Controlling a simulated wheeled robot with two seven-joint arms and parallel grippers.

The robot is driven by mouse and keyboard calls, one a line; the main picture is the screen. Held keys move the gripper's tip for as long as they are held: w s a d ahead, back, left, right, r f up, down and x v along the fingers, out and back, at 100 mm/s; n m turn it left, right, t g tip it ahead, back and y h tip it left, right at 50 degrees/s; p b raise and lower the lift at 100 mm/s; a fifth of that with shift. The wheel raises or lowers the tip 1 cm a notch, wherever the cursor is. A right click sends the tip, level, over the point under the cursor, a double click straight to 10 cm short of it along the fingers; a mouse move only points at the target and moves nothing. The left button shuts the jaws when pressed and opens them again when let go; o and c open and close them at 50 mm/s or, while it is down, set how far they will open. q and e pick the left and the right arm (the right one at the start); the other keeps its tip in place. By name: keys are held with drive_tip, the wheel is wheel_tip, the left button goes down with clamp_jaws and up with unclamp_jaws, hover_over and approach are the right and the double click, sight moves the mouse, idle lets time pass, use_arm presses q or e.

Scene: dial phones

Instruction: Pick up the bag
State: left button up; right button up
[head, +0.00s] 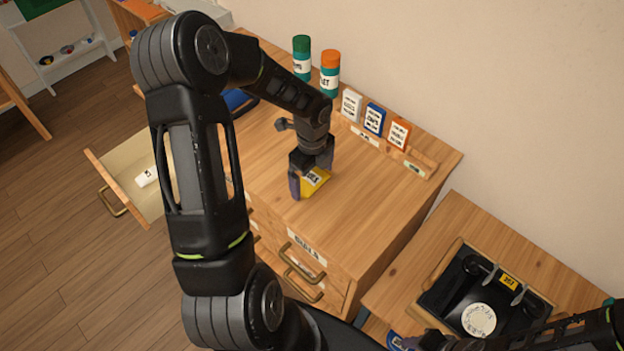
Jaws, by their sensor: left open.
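A small yellow bag (315,181) with dark lettering is on the wooden cabinet top (370,210), partly hidden by my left gripper. My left gripper (310,176) is open and points down over the bag, with one finger on its left side and the other at its far right side. I cannot tell whether the fingers touch it. My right gripper (420,341) is at the bottom edge of the view, low beside the dial phone tray, and its jaws do not show clearly.
Two jars, one green (302,58) and one orange-topped (330,73), stand at the back by the wall. White (351,106), blue (374,118) and orange (399,132) boxes stand beside them. An open drawer (128,186) sticks out left. A black dial phone (470,297) sits lower right.

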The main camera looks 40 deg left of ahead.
sight(312, 177)
use_arm(q)
drive_tip(key=shift+c, duration=0.3)
drive_tip(key=c, duration=1.1)
wheel_tip(312, 177, up, 10)
drive_tip(key=shift+b, duration=0.5)
